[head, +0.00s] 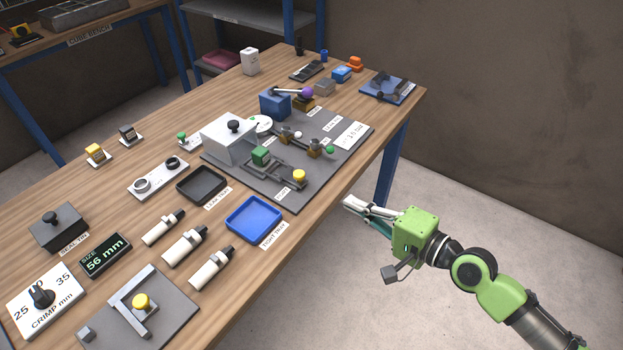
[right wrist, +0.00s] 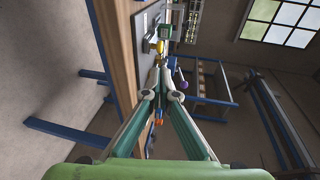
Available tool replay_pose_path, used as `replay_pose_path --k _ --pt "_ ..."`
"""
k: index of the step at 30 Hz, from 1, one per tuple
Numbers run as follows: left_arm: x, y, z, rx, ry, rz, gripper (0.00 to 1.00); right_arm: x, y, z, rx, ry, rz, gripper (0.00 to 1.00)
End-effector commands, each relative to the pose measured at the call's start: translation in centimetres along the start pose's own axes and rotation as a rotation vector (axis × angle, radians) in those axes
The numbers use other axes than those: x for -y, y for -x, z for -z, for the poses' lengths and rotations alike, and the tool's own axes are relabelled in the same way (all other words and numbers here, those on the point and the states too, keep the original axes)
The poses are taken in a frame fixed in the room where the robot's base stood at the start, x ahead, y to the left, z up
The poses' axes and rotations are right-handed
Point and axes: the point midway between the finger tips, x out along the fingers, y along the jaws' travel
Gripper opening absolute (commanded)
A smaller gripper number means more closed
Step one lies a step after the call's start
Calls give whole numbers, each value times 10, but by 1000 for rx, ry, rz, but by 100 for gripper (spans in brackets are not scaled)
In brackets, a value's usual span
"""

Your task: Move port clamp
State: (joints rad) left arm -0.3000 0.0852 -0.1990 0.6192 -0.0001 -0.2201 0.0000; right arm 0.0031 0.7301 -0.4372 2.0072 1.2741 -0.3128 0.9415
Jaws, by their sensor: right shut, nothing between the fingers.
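A dark grey board (head: 335,171) lies on the wooden bench. On it are two small brass-coloured fittings, a left one (head: 298,148) and a right one (head: 315,148), with a white ball (head: 298,135) and a green ball (head: 330,149) near them. I cannot tell which part is the port clamp. A lever with a purple ball (head: 306,93) reaches from a blue block (head: 275,104) behind them. My right gripper (head: 348,203) is shut and empty, off the bench's right edge and apart from the board. It also shows in the right wrist view (right wrist: 159,66). My left gripper is not in view.
A white box with a black knob (head: 229,142) and a yellow knob (head: 299,175) stand on the board. A blue tray (head: 254,220), a black tray (head: 202,185) and several white cylinders lie nearer. A blue bench leg (head: 391,166) stands behind my right gripper. Open floor lies right.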

Motion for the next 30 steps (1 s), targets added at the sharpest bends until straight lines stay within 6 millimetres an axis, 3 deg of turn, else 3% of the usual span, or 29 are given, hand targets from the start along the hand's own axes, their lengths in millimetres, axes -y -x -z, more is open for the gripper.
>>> replay_pose_path --k 7,18,24,30 --pt "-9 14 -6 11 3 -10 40 5 -44 1 -2 0 5 0" --pt "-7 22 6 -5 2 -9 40 2 -116 1 -2 3 2 0" --pt "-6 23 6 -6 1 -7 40 0 -132 2 -3 5 1 0" --pt "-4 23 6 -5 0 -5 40 0 -135 1 -3 4 0 0"
